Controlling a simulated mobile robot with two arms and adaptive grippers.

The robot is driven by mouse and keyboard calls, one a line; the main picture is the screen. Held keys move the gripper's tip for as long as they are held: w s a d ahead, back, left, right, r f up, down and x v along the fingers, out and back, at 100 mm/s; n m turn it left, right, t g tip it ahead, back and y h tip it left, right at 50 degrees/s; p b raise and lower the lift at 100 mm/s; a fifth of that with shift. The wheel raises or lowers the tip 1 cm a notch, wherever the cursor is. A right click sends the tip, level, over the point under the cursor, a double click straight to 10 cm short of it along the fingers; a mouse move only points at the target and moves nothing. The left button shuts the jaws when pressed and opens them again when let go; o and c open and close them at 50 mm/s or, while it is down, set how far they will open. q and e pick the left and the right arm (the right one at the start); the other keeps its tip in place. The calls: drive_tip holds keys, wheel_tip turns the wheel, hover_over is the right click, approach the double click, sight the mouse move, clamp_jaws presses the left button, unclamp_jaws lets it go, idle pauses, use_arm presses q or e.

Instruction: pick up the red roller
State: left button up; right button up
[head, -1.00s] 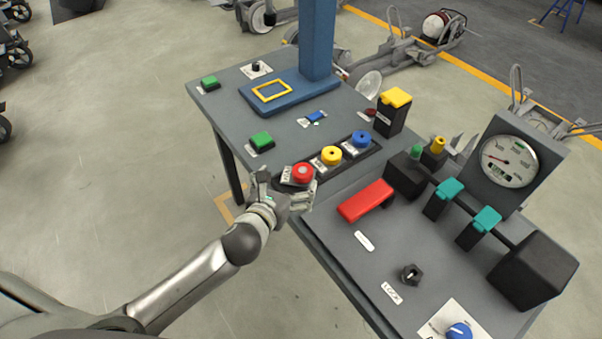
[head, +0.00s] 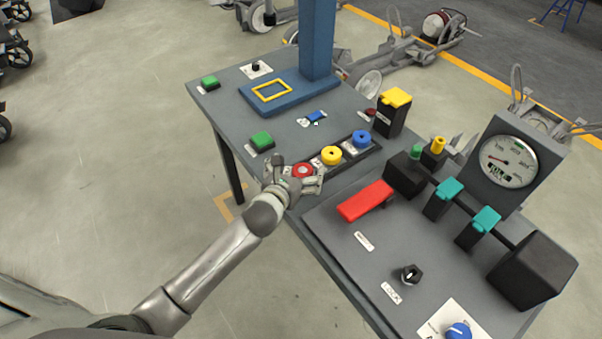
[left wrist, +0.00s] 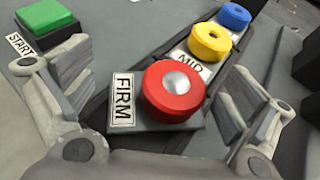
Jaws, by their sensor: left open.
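The red roller (head: 302,170) sits in the near end of a dark rack on the grey bench, by a label reading FIRM. In the left wrist view the red roller (left wrist: 172,92) has a silvery centre and lies between the spread fingers of my left gripper (left wrist: 165,105). The fingers are apart, one on each side, with visible gaps to it. In the head view my left gripper (head: 293,182) is at the rack's near end and partly covers the roller. My right gripper is out of view.
A yellow roller (head: 331,156) and a blue roller (head: 361,139) follow in the same rack. A green START button (head: 262,141) is to the left. A red lever (head: 365,201) and a black box with yellow lid (head: 393,110) stand to the right.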

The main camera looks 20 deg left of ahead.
use_arm(q)
drive_tip(key=shift+c, duration=0.3)
drive_tip(key=c, duration=0.9)
drive_tip(key=shift+c, duration=0.7)
drive_tip(key=shift+r, duration=0.15)
